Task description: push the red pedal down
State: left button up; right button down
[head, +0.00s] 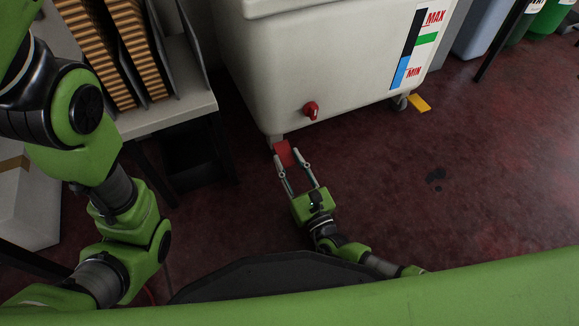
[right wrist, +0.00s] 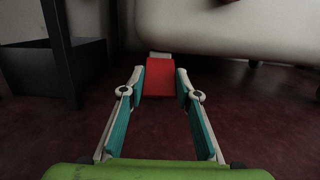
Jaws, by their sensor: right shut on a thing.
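The red pedal (head: 284,153) sticks out from under the near left corner of a big white tank. My right gripper (head: 292,163) is at the pedal, with one finger on each side of it. In the right wrist view the red pedal (right wrist: 159,77) lies between the fingertips of my right gripper (right wrist: 160,85), which is shut on it. The pedal's far end is at the tank's underside. My left arm comes in at the left of the head view, but its gripper is out of the picture.
The white tank (head: 300,60) has a red tap (head: 311,110) and a MIN/MAX level strip. A yellow pedal (head: 419,103) shows by its right wheel. A table (head: 180,118) with ribbed racks stands at the left.

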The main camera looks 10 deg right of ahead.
jog(key=c, duration=1.6)
grip_release()
jog(key=shift+c, duration=0.2)
jog(key=shift+o, duration=0.6)
jog(key=shift+r, duration=0.15)
notch_tip(320, 180, up, 10)
jog(key=shift+f, duration=0.1)
